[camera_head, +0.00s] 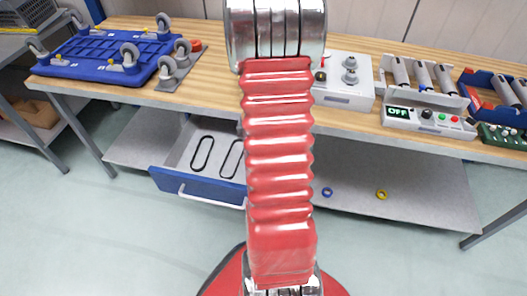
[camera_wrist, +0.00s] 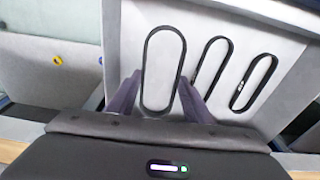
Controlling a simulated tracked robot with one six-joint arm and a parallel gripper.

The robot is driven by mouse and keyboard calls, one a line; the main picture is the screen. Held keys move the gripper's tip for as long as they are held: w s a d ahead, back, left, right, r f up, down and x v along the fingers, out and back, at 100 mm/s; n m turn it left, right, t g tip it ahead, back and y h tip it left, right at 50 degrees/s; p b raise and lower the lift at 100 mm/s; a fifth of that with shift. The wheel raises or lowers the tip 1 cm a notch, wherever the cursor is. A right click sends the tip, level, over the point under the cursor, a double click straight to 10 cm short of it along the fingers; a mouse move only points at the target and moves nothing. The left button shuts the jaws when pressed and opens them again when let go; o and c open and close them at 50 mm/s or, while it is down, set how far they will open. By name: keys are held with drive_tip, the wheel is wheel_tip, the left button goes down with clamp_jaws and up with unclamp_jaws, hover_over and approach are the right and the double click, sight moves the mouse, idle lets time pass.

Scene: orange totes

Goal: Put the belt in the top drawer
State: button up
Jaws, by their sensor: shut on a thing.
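My gripper (camera_wrist: 158,98) is shut on a black belt (camera_wrist: 165,28), a long oval loop upright in the wrist view between the two purple fingers. It looks larger than the other belts there, so it seems nearer the camera. The open drawer (camera_head: 200,187) has a blue front, a white handle and a grey inside; its pale floor (camera_wrist: 285,38) lies behind the belt in the wrist view. Two more black belts lie on that floor to the right of the held one. In the head view my red arm hides my gripper and the held belt.
A wooden-topped workbench (camera_head: 215,80) stands above the drawer. It carries a blue wheeled dolly (camera_head: 105,55), a white box with knobs (camera_head: 345,95) and a roller unit reading OFF (camera_head: 430,118). A blue ring (camera_head: 327,191) and a yellow ring (camera_head: 381,194) lie on the lower shelf (camera_head: 420,190).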

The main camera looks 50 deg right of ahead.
drive_tip(key=shift+s+d+f, duration=0.15)
drive_tip(key=shift+s+d, duration=0.15)
drive_tip(key=shift+s, duration=0.3)
drive_tip(key=shift+f, duration=0.15)
drive_tip(key=shift+f, duration=2.35)
drive_tip(key=shift+f, duration=1.85)
drive_tip(key=o, duration=1.1)
drive_tip(key=shift+w, duration=0.1)
drive_tip(key=shift+r, duration=0.25)
drive_tip(key=shift+r, duration=0.35)
